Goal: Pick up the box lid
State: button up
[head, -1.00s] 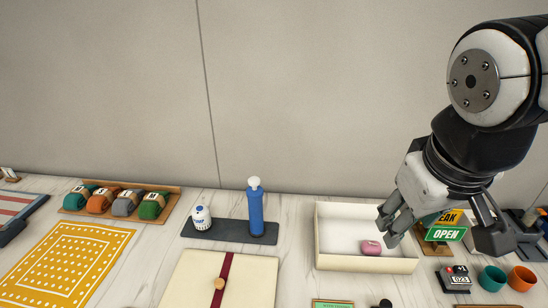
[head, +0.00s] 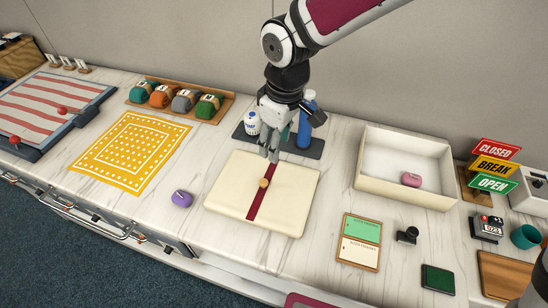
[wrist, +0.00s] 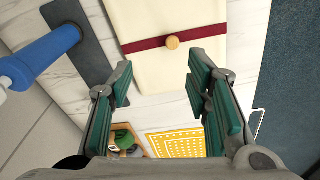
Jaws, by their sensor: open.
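The box lid (head: 290,206) is a flat cream panel with a dark red band and a round wooden knob (head: 264,183) on the band. It lies flat on the counter in the head view. In the wrist view the lid (wrist: 205,15) is ahead of my fingers, with its knob (wrist: 172,42) between their lines and beyond the tips. My gripper (head: 273,155) is open and empty, above the lid's back edge, close to the knob. It also shows in the wrist view (wrist: 158,80) with its green pads apart.
The open cream box (head: 365,165) holds a pink object (head: 411,180). A blue bottle (head: 306,120) and white container (head: 252,122) stand on a dark mat close behind my gripper. A purple object (head: 181,198) lies left of the lid.

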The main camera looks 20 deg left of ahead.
jog(key=a+f, duration=0.1)
jog(key=a, duration=0.1)
send_over(264, 182)
jog(key=shift+n, duration=0.3)
jog(key=f, duration=0.8)
jog(key=shift+w+d+f, duration=0.1)
jog(key=shift+w+f, duration=0.15)
jog(key=shift+w, duration=0.05)
jog(key=f, duration=0.1)
jog(key=f+p, duration=0.1)
jog(key=f, duration=0.2)
jog(key=shift+s+f, duration=0.2)
jog(key=shift+s, duration=0.2)
jog(key=shift+w+f, duration=0.1)
jog(key=shift+f, duration=0.45)
grip_shut()
